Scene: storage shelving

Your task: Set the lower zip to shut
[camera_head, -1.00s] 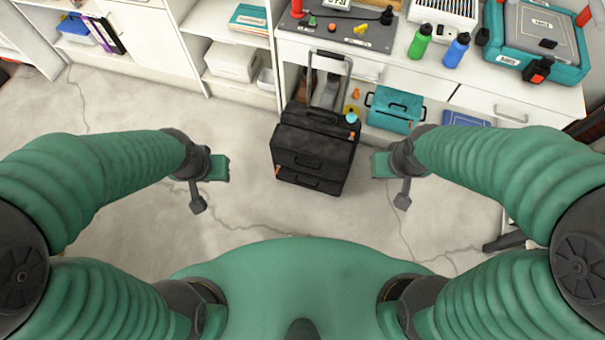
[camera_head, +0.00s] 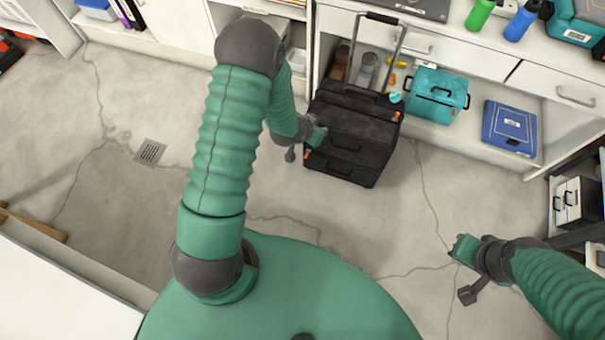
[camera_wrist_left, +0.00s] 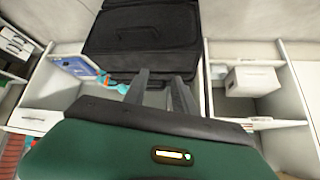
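The black wheeled bag (camera_head: 350,135) stands on the floor in front of the white shelving, its handle (camera_head: 385,18) raised. Its front has handles and panels. A small orange tab (camera_head: 306,155) shows at its lower left edge and another (camera_head: 397,117) at its upper right; which belongs to the lower zip is not clear. My left gripper (camera_head: 319,133) is at the bag's left side; contact cannot be told. In the left wrist view its fingers (camera_wrist_left: 160,88) are apart and empty, with the bag (camera_wrist_left: 150,28) beyond. My right gripper (camera_head: 460,248) is over bare floor at lower right, its opening unclear.
A teal case (camera_head: 437,95) and a blue case (camera_head: 509,128) sit on the low shelf right of the bag. A small white drawer unit (camera_head: 577,203) stands at the right. The floor left of the bag, with a drain (camera_head: 150,152), is clear.

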